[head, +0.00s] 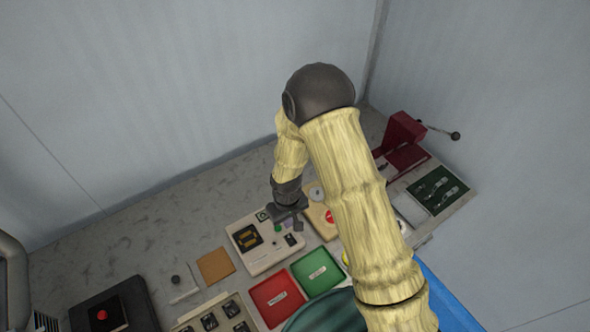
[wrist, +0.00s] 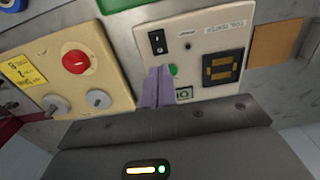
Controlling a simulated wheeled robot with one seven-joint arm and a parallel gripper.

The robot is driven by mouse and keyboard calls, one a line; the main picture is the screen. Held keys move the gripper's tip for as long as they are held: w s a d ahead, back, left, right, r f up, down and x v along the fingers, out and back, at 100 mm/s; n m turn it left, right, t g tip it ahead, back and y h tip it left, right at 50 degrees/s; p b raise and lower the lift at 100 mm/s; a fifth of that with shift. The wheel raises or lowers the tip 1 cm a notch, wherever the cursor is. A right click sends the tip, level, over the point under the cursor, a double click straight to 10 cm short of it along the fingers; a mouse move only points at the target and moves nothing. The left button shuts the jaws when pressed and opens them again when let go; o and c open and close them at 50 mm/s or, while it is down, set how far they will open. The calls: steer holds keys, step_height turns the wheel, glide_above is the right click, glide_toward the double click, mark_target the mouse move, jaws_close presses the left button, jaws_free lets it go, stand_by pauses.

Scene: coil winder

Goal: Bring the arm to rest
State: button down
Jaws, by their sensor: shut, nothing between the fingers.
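My arm reaches over the bench, and my gripper (head: 297,222) is low over the white tester panel (head: 270,262). In the wrist view my gripper (wrist: 157,84) shows as purple-grey fingers, shut with nothing between them. The fingertips appear beside the green button (wrist: 173,70) of the tester panel (wrist: 205,18). I cannot tell whether they touch the panel. The panel also bears a black switch (wrist: 157,41) and a dark window with a yellow coil mark (wrist: 221,67).
A cream box with a red button (wrist: 76,61) and grey knobs stands close beside the panel. A red tray (head: 277,298) and a green tray (head: 318,271) lie in front. A red machine with a crank (head: 402,132) stands at the right. Walls close the back.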

steer(key=s+d+r+m+t+b, duration=0.1)
steer(key=s+d+r+m, duration=0.2)
steer(key=d+r, duration=0.7)
steer(key=s+d+r+m+t+b, duration=0.1)
steer(key=s+d+r+m, duration=0.3)
steer(key=d+r, duration=0.7)
steer(key=shift+s+r+t, duration=0.15)
steer(key=shift+s+t, duration=0.15)
steer(key=shift+s, duration=0.5)
